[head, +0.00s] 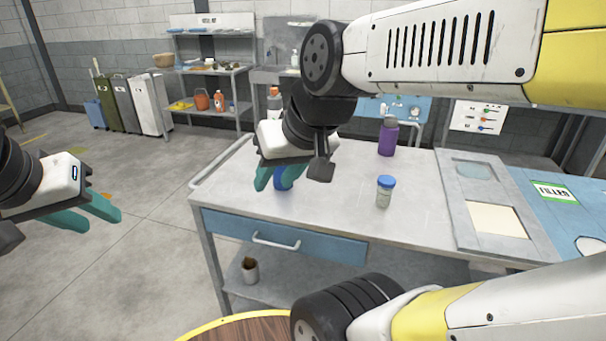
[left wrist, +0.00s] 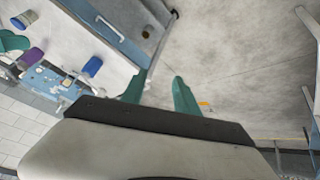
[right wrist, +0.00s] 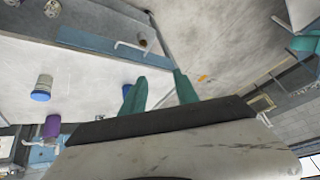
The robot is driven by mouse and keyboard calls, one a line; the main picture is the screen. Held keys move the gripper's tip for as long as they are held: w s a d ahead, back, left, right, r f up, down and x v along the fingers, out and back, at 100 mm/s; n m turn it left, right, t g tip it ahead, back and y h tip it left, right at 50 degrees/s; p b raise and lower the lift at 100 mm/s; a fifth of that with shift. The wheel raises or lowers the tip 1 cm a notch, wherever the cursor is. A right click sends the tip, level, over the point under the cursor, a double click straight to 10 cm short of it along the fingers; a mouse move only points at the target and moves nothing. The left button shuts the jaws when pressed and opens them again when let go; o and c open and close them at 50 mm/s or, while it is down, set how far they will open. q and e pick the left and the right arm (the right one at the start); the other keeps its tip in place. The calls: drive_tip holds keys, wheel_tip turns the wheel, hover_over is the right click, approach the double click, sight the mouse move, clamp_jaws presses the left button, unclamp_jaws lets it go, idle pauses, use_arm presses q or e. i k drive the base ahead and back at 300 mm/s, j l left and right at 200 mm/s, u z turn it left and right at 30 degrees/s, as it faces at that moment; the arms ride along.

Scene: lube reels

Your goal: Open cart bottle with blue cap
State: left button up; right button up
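A clear bottle with a blue cap (head: 385,192) stands upright on the cart top, right of my right gripper. It also shows in the right wrist view (right wrist: 42,88) at the left. My right gripper (head: 275,178) is over the cart's left part, its fingers apart and empty; they show in the right wrist view (right wrist: 160,92). A blue object (head: 283,179) is partly hidden behind its fingers; I cannot tell whether they touch. My left gripper (head: 95,210) is open and empty, left of the cart over the floor; its spread fingers show in the left wrist view (left wrist: 160,90).
A purple bottle (head: 388,139) stands farther back on the cart (head: 330,222). A bottle (head: 274,98) is partly hidden behind my right arm. Grey and blue panels (head: 480,172) lie at the right. A cup (head: 250,270) stands on the lower shelf. The cart's front middle is clear.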

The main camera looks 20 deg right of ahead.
sight(384, 198)
drive_tip(key=l+u, duration=0.35)
drive_tip(key=k+l+u, duration=0.2)
drive_tip(key=l+u, duration=0.15)
drive_tip(key=k+l+u, duration=0.15)
drive_tip(key=l+u, duration=0.2)
drive_tip(key=k+l, duration=0.2)
drive_tip(key=l, duration=0.15)
drive_tip(key=k+l+u, duration=0.1)
drive_tip(key=l, duration=0.25)
drive_tip(key=k+l, duration=0.25)
